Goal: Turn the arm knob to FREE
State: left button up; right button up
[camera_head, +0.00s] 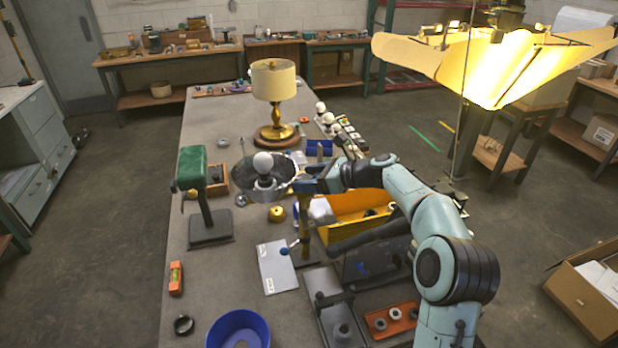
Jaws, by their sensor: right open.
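My right arm comes in from the right, and my right gripper (305,184) is open beside the right rim of a metal lamp shade (283,164) that holds a white bulb (263,163). I cannot tell whether it touches the rim. A dark lamp post (304,232) stands just below the gripper on the workbench. A small blue knob (285,251) shows near the foot of the post, above a grey-white sheet (272,268). I cannot tell for sure whether this is the arm knob, and no FREE mark is readable. My left gripper is out of view.
A brass table lamp (275,100) stands further back. A green-topped stand (195,190) is at the left. A yellow bin (355,212) and dark trays (335,310) lie close to my right arm. A blue bowl (238,330) sits at the front.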

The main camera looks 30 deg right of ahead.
jog(key=c, duration=1.1)
jog(key=shift+o, duration=0.2)
jog(key=shift+d+n+g+y, duration=0.1)
jog(key=shift+n+g+y, duration=0.4)
jog(key=shift+n+y, duration=0.3)
jog(key=o, duration=1.1)
jog(key=shift+c, duration=0.2)
jog(key=v, duration=1.3)
